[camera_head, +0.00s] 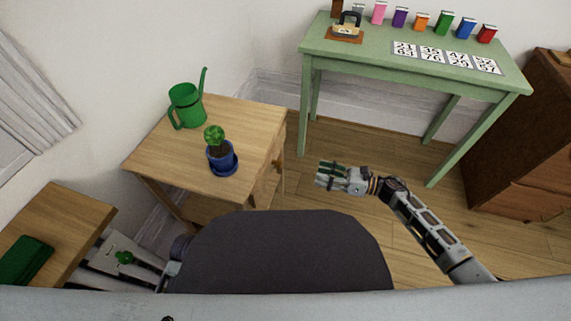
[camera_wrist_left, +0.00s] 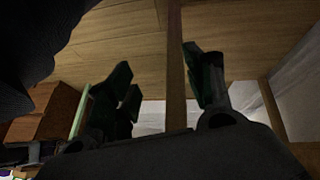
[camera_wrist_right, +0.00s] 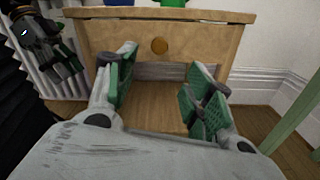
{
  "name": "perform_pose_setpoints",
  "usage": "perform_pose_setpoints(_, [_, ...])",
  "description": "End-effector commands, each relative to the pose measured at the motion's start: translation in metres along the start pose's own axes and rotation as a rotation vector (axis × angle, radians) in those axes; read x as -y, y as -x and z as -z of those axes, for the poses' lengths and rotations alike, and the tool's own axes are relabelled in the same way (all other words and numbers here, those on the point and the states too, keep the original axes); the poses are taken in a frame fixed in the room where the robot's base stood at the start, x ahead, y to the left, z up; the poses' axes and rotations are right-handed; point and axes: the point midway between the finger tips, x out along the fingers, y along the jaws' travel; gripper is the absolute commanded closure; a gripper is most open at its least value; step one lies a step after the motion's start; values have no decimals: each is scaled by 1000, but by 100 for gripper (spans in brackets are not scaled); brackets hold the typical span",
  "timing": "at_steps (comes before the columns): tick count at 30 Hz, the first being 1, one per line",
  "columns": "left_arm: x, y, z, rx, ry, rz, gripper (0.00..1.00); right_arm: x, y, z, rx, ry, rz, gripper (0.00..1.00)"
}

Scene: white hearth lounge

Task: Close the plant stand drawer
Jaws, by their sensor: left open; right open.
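The plant stand (camera_head: 190,150) is a light wooden table at centre left in the head view. Its drawer front, with a round knob (camera_wrist_right: 159,46), faces my right gripper in the right wrist view. How far the drawer stands out is hard to tell. My right gripper (camera_wrist_right: 160,66) is open and empty, in front of and apart from the drawer; the head view shows it right of the stand (camera_head: 335,178). Contact with the leg cannot be told.
A potted plant (camera_head: 221,158) and a green watering can (camera_head: 187,106) stand on the plant stand. A green table (camera_head: 385,75) is at the back right, a brown cabinet (camera_head: 525,140) at far right. Another wooden table (camera_head: 70,215) is at left. Floor between stand and green table is clear.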

Motion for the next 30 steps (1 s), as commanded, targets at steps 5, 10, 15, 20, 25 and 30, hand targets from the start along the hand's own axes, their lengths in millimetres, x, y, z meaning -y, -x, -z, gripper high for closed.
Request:
perform_pose_setpoints(5, [0, -3, -2, -5, 3, -3, 48, 0, -11, 0, 1, 1, -1, 48])
perform_pose_setpoints(10, [0, -8, -2, -20, 7, -9, 48, 0, -30, 0, 2, 2, -2, 48])
perform_pose_setpoints(15, [0, -15, -2, -36, 12, -14, 48, 0, -52, 0, 2, 1, -2, 48])
perform_pose_setpoints(20, [0, -23, -9, -43, 20, -19, 48, 0, -73, 0, 2, 1, -2, 48])
perform_pose_setpoints(25, [0, -31, -16, -52, 30, -27, 48, 0, -96, 0, 2, 2, -2, 48])
perform_pose_setpoints(30, [0, -39, -19, -67, 38, -34, 48, 0, -116, 0, 1, 0, -2, 48])
